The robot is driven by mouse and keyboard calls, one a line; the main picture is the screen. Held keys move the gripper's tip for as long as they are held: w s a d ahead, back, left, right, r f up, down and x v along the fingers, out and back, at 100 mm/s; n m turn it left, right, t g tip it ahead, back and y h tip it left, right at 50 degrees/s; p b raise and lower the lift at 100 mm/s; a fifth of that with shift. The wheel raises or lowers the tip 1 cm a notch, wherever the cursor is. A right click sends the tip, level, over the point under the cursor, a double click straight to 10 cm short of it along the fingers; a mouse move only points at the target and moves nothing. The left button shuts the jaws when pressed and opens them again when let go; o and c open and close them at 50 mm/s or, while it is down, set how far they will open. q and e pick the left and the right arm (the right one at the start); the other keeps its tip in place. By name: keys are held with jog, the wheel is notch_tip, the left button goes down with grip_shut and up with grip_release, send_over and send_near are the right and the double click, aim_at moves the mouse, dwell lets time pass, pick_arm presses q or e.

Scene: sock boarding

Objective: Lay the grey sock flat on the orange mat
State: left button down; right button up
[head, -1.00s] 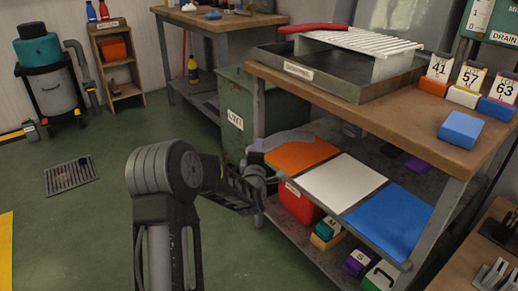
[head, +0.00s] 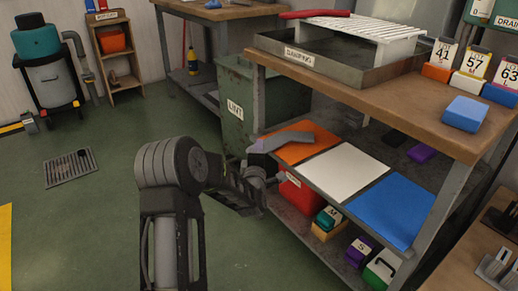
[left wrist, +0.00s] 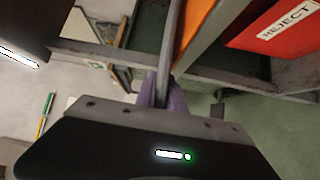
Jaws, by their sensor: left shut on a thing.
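The grey sock (head: 288,139) reaches from my left gripper (head: 256,164) over the orange mat (head: 322,137). The gripper is shut on the sock's near end, at the mat's left front corner. The rest of the sock extends rightward across the mat; I cannot tell how much of it touches. My right gripper is not in view.
A white mat (head: 345,173) and a blue mat (head: 391,210) lie beside the orange one on the same shelf. A table leg (head: 258,100) stands close to the gripper. Red, green and purple bins sit below. The bench top overhangs the shelf.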

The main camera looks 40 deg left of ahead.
pick_arm(q)
jog(key=c, duration=1)
grip_release()
jog(key=shift+f, duration=0.2)
jog(key=shift+f, duration=0.4)
jog(key=shift+s, duration=0.15)
jog(key=v, duration=0.7)
jog(key=shift+s+d, duration=0.3)
dwell(0.4)
dwell(0.7)
